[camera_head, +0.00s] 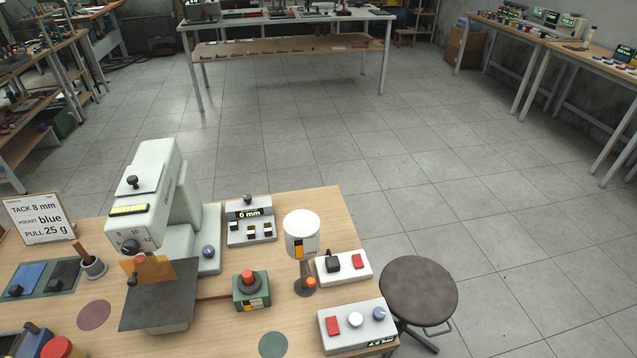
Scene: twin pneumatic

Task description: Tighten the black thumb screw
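A pale grey-green machine (150,200) stands on the wooden bench at the lower left of the head view. A small black knob (132,181) sits on its upper face. A larger black dial (131,246) is on its front, beside a printed scale. Another small black knob (132,280) shows by an orange plate (152,266) above a dark work surface (160,300). I cannot tell for certain which of these is the black thumb screw, nor how tight any is. My gripper is not in view.
A sign (38,218) reads TACK 8 mm, POCKET blue, PULL 25 g. A stool (418,290) stands right; open floor lies beyond.

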